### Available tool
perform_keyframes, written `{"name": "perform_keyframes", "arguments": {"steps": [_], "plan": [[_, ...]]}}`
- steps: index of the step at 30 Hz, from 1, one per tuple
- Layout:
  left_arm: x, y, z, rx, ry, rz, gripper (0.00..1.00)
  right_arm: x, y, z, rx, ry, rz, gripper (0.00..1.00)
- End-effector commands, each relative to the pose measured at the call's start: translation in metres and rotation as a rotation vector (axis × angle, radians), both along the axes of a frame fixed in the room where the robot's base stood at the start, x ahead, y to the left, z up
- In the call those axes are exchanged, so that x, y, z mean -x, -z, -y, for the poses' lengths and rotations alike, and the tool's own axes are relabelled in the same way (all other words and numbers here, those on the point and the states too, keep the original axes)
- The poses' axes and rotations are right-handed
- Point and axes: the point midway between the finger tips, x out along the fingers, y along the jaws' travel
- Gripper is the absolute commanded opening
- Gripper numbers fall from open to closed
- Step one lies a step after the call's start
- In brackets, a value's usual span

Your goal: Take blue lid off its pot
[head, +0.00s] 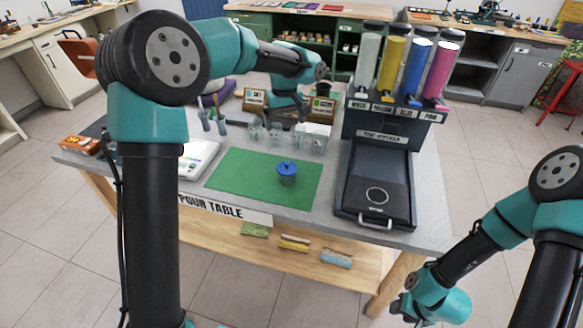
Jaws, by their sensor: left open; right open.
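The blue lid (287,167) with a small knob sits on top of its small greyish pot (287,180). The pot stands upright on the green mat (235,180), right of the mat's middle. My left gripper (300,116) is behind the pot, over the back of the table and apart from the lid. It is small and dark in this view, and it is open. My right gripper (402,308) is low at the bottom right, off the table's front right side, open and far from the pot.
Several clear cups (275,135) stand just behind the mat. A dark dispenser (380,135) with colored tubes and a tray is at the right. A white device (198,160) lies left of the mat. The mat around the pot is clear.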

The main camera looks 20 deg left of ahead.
Motion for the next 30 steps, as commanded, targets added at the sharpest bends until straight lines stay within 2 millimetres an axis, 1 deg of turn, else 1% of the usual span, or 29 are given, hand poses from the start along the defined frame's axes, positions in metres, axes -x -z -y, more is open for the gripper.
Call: {"name": "perform_keyframes", "arguments": {"steps": [7, 11, 27, 30], "plan": [[0.000, 0.004, 0.000, 0.000, 0.002, -0.002, 1.00, 0.000, 0.000, 0.000, 0.000, 0.000, 0.000, 0.43], [0.000, 0.016, 0.000, 0.001, 0.002, -0.003, 1.00, 0.000, 0.000, 0.000, 0.000, 0.000, 0.000, 0.43], [0.001, 0.106, 0.000, 0.002, 0.002, -0.004, 1.00, 0.000, 0.000, 0.000, 0.000, 0.000, 0.000, 0.43], [0.001, 0.118, 0.001, 0.002, 0.002, -0.003, 1.00, 0.000, 0.000, 0.000, 0.000, 0.000, 0.000, 0.43]]}}
